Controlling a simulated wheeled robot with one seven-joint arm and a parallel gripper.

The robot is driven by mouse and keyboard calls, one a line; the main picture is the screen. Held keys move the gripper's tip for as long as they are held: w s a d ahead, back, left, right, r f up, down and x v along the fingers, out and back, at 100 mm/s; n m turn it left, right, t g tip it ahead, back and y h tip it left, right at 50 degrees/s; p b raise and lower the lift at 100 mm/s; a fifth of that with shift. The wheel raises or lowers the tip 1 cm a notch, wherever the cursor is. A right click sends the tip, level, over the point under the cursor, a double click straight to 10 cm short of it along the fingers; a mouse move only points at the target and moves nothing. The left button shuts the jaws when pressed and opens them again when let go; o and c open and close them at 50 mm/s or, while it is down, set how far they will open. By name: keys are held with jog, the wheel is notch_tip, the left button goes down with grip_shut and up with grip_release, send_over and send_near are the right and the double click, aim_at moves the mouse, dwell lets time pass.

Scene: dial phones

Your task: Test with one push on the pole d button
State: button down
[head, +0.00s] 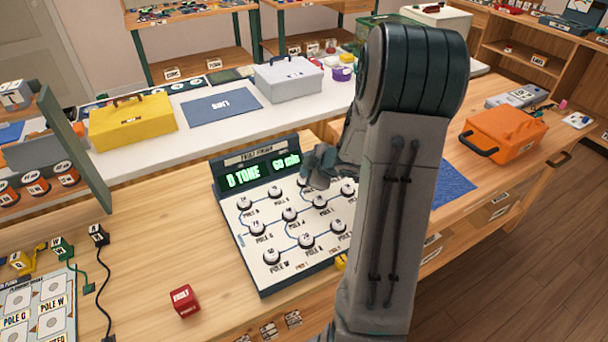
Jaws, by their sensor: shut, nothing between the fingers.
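A test console (285,225) with a white sloped panel of round white buttons sits on the wooden bench. Its green display (262,172) reads "D TONE" and what looks like "60 cnb". Blue lines link the buttons. One near button (272,257) looks labelled "POLE W"; most labels are too small to read, so I cannot tell which is pole d. My gripper (308,180) is shut and empty, at the panel's upper right just below the display. It partly covers the buttons there; I cannot tell whether it touches one. My arm hides the panel's right side.
A red block (183,301) lies left of the console. A board of labelled pads (38,315) with plugs and cables is at the lower left. A yellow toolbox (132,122), grey box (288,80) and orange case (503,134) stand farther off.

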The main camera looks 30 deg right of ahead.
jog(key=shift+r, duration=0.4)
notch_tip(320, 180, up, 6)
jog(key=p, duration=0.7)
dwell(0.6)
